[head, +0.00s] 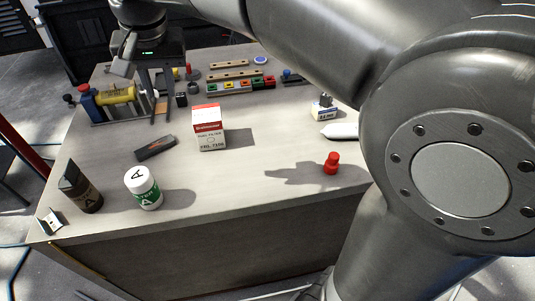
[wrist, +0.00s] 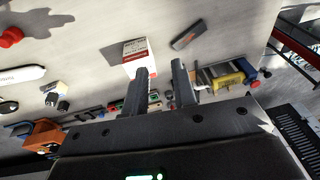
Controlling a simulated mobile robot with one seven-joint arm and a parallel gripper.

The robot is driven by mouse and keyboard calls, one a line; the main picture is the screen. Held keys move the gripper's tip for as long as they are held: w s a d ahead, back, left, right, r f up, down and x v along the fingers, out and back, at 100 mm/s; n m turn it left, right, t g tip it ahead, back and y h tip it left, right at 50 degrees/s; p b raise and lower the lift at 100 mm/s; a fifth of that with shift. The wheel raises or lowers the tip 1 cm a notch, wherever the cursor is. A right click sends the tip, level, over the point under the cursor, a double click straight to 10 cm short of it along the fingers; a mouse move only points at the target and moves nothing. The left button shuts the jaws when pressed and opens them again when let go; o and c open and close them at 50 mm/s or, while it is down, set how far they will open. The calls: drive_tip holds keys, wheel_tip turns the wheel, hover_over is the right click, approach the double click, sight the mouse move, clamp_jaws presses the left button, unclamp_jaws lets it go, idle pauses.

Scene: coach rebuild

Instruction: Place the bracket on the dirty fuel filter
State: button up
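A small pale angled metal piece, which looks like the bracket (head: 49,221), lies at the table's front left corner in the head view. Just behind it stands a dark brown cylinder (head: 86,200) with a dark angular part on top; it may be the dirty fuel filter, but I cannot confirm this. A white and green cylinder marked A (head: 144,188) stands to its right. My gripper (head: 160,92) is over the back left of the table, fingers apart and empty. Its two fingers also show apart in the wrist view (wrist: 160,68). The bracket is not seen in the wrist view.
A red and white box (head: 209,130) stands mid-table beside a dark flat block (head: 156,148). A yellow cylinder on a blue stand (head: 115,95) is near my gripper. A red knob (head: 331,163) stands at the right. The front middle of the table is clear.

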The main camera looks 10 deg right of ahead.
drive_tip(key=s+d+f+t, duration=0.1)
drive_tip(key=s+d+f, duration=0.2)
drive_tip(key=s+d, duration=0.2)
drive_tip(key=s+d+f+t, duration=0.1)
drive_tip(key=s+d+f, duration=0.3)
drive_tip(key=d, duration=0.7)
drive_tip(key=s+d+f+t+h, duration=0.1)
drive_tip(key=s+d+f, duration=0.2)
drive_tip(key=s+d, duration=0.3)
drive_tip(key=shift+d+f+t, duration=0.2)
drive_tip(key=shift+d+t, duration=0.1)
drive_tip(key=shift+d, duration=0.85)
drive_tip(key=shift+o, duration=0.3)
